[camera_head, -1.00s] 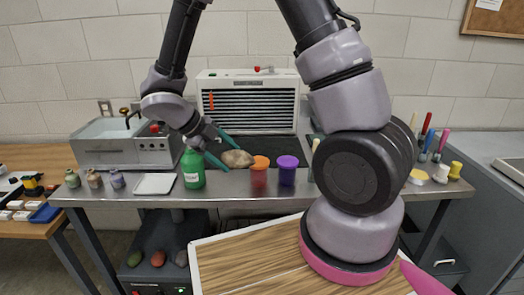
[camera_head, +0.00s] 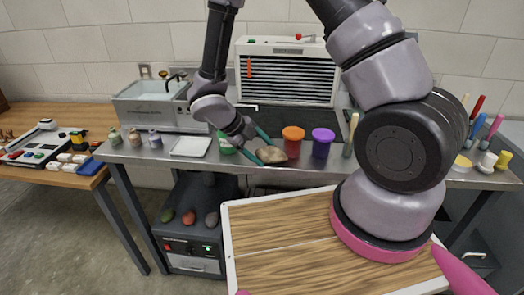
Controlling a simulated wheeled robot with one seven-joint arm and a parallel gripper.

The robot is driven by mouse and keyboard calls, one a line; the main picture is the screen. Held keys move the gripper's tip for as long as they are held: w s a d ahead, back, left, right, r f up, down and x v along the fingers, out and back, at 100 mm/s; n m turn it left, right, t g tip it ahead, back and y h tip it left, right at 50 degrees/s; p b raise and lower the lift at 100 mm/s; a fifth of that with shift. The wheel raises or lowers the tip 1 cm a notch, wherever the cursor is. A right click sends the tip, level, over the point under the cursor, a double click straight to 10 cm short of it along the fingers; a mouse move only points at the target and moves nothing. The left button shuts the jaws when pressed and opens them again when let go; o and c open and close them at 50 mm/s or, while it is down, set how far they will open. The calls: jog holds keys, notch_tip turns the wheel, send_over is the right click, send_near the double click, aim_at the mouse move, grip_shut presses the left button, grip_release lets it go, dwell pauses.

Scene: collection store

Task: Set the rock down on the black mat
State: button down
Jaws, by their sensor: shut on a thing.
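A tan, brownish rock (camera_head: 271,155) is held between the teal fingers of my gripper (camera_head: 262,146), which is shut on it. In the picture the rock shows by the steel table's front edge, just left of and below the orange-lidded jar. Whether it touches the tabletop I cannot tell. The black mat (camera_head: 300,120) lies farther back on the table, in front of the white louvred unit. The jars, my gripper and my arm cover parts of it. The rock does not appear to be over the mat.
The orange-lidded jar (camera_head: 293,143) and purple jar (camera_head: 322,143) stand close right of the rock. A green bottle (camera_head: 226,145) is partly hidden behind my gripper. A white tray (camera_head: 191,146), small bottles and a sink unit (camera_head: 160,108) are left. Brushes stand at right.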

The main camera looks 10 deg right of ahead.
jog(key=shift+f, duration=0.1)
grip_release()
